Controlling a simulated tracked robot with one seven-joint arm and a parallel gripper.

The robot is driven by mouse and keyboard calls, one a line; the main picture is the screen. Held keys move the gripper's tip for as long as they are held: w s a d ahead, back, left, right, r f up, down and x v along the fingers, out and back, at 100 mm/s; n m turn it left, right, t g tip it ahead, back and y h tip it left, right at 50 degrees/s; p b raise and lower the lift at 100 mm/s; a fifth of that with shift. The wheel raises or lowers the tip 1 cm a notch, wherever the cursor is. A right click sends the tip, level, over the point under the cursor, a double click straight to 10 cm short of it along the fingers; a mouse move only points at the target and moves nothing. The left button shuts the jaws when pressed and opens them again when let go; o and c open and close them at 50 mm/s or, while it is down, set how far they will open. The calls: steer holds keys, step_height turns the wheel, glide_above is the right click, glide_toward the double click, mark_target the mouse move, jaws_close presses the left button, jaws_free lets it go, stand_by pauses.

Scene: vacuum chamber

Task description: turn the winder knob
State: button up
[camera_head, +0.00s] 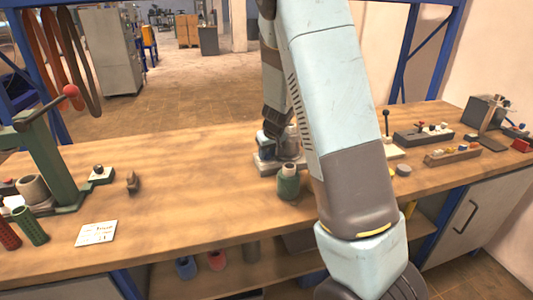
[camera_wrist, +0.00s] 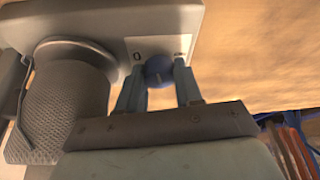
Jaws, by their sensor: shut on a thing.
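The winder (camera_wrist: 110,18) is a grey unit with a ridged, mesh-textured cylinder (camera_wrist: 62,105) on its left in the wrist view. Its round blue knob (camera_wrist: 158,68) sits on a pale plate with small dark marks at either side. My gripper (camera_wrist: 159,72) has one finger on each side of the knob and is shut on it. In the head view the winder (camera_head: 279,162) stands on the bench, partly hidden behind my arm. The knob is hidden there.
A green spool (camera_head: 288,184) stands just in front of the winder. A green press (camera_head: 55,150) with a red-balled lever is at the left, near a white card (camera_head: 96,233). Trays of small parts (camera_head: 452,156) lie at the right.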

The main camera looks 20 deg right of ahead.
steer(key=m, duration=0.1)
steer(key=m+h, duration=0.1)
steer(key=m, duration=0.1)
steer(key=m+h, duration=0.1)
steer(key=m, duration=0.1)
steer(key=shift+a, duration=0.25)
steer(key=m, duration=0.2)
steer(key=m+h, duration=0.1)
steer(key=m, duration=0.1)
steer(key=shift+a+g+h, duration=0.1)
steer(key=shift+g+h, duration=0.2)
steer(key=shift+g, duration=0.1)
steer(key=m+g+h, duration=0.1)
steer(key=m, duration=0.3)
steer(key=shift+w+m, duration=0.15)
steer(key=shift+m, duration=0.15)
steer(key=shift+m+g, duration=0.8)
steer(key=shift+m, duration=0.8)
steer(key=o, duration=1)
steer(key=v, duration=1.3)
steer(key=shift+w+a+r, duration=0.1)
steer(key=shift+a+r, duration=0.1)
steer(key=shift+a, duration=0.3)
